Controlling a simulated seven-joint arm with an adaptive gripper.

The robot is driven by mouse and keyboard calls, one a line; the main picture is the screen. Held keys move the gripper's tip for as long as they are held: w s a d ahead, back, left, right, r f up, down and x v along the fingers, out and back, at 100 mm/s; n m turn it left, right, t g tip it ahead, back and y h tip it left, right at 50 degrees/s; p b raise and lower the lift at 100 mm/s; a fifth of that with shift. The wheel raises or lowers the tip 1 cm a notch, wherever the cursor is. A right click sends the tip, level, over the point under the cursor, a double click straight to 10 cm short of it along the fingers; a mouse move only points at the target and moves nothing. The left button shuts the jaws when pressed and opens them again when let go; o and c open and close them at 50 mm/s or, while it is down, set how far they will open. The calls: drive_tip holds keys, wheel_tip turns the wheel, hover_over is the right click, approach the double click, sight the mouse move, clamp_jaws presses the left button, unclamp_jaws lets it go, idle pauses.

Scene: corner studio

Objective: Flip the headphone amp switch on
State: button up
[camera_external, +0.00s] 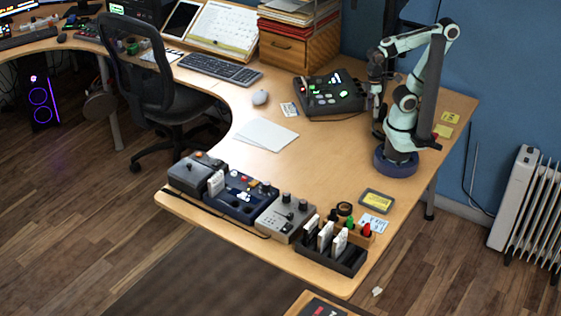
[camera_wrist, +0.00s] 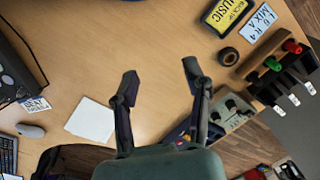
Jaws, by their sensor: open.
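A light grey box with dark knobs (camera_external: 286,217), which looks like the headphone amp, sits at the table's front edge. It also shows in the wrist view (camera_wrist: 235,107), right of my fingers and partly covered by the right one. Its switch is too small to make out, so I cannot tell its position. My gripper (camera_external: 376,108) hangs pointing down near the base, at the back right of the table, well apart from the box. In the wrist view my gripper (camera_wrist: 160,75) has its two fingers spread with nothing between them.
A blue pedal box (camera_external: 240,193) stands left of the grey box, and a black rack with cards (camera_external: 331,254) stands right of it. A black mixer (camera_external: 330,94) is close to my gripper. White sheets (camera_external: 265,134) lie mid-table. The wood between them is mostly clear.

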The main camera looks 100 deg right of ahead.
drive_tip(key=c, duration=0.5)
drive_tip(key=shift+s+m, duration=0.15)
drive_tip(key=shift+m, duration=0.45)
clamp_jaws()
drive_tip(key=w+d+r+m+t, duration=0.25)
drive_tip(key=w+r+m, duration=0.75)
drive_tip(key=w+r, duration=0.55)
drive_tip(key=w+a+r+m+h, duration=0.1)
drive_tip(key=w+a+r+m, duration=0.15)
drive_tip(key=w, duration=0.35)
drive_tip(key=w+a+r+m, duration=0.1)
drive_tip(key=w+a, duration=0.2)
drive_tip(key=w, duration=0.4)
drive_tip(key=w+a+f+n+h, duration=0.1)
drive_tip(key=w+a+f, duration=0.3)
drive_tip(key=a, duration=0.3)
drive_tip(key=w+a+f, duration=0.4)
drive_tip(key=a, duration=0.3)
drive_tip(key=s+a+f+n, duration=0.1)
drive_tip(key=s+a+f, duration=0.1)
drive_tip(key=a+f, duration=0.4)
drive_tip(key=s+a+f+n+h, duration=0.1)
drive_tip(key=a+f+n, duration=0.1)
drive_tip(key=a+f, duration=0.4)
wheel_tip(320, 180, down, 4)
drive_tip(key=shift+s+a+f+h, duration=0.2)
drive_tip(key=shift+s+a+h, duration=0.1)
drive_tip(key=shift+s+a, duration=0.1)
drive_tip(key=shift+n, duration=0.25)
